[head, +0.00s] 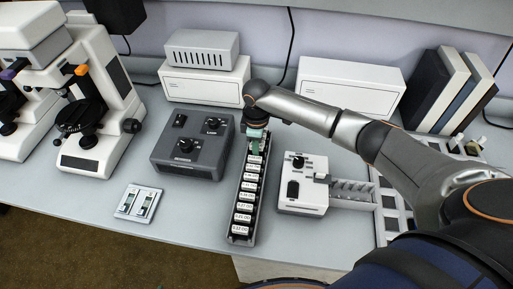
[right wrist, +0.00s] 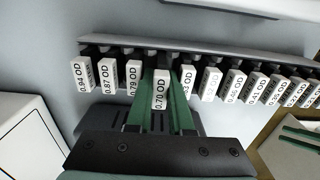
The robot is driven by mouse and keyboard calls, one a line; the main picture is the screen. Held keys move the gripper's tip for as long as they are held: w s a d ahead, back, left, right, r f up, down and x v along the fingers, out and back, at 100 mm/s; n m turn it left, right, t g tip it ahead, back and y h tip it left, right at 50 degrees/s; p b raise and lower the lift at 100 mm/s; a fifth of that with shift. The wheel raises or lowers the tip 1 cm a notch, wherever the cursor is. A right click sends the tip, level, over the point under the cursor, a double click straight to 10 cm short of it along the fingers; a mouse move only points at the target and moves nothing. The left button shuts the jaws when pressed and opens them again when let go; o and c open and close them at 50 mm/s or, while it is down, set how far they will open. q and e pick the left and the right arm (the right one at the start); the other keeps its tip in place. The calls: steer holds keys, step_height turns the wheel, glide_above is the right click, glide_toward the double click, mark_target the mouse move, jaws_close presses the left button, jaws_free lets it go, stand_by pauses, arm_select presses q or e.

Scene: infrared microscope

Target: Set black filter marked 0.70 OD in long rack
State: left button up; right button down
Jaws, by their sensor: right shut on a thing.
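The black filter with a white label reading 0.70 OD (right wrist: 160,90) is between the green fingers of my right gripper (right wrist: 168,85), which is shut on it. In the head view my right gripper (head: 257,140) is at the far end of the long rack (head: 239,241). The long rack (right wrist: 200,44) holds a row of labelled filters. The 0.70 OD filter is between 0.79 OD (right wrist: 133,78) and a filter partly hidden by a finger (right wrist: 188,80). Its label stands nearer the camera than its neighbours'. Whether its lower end is in a slot is hidden. My left gripper is out of view.
A dark grey control box (head: 186,147) stands left of the rack. A white device (head: 303,185) with a slotted holder (head: 350,195) stands to its right. Microscopes (head: 100,100) are at the left, white boxes (head: 350,88) behind. A small switch panel (head: 139,203) lies front left.

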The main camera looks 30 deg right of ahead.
steer(key=shift+p, duration=0.45)
stand_by(0.3)
steer(key=c, duration=0.6)
jaws_free()
steer(key=shift+w+r+p, duration=0.1)
steer(key=shift+r+p, duration=1.05)
steer(key=shift+r, duration=4.4)
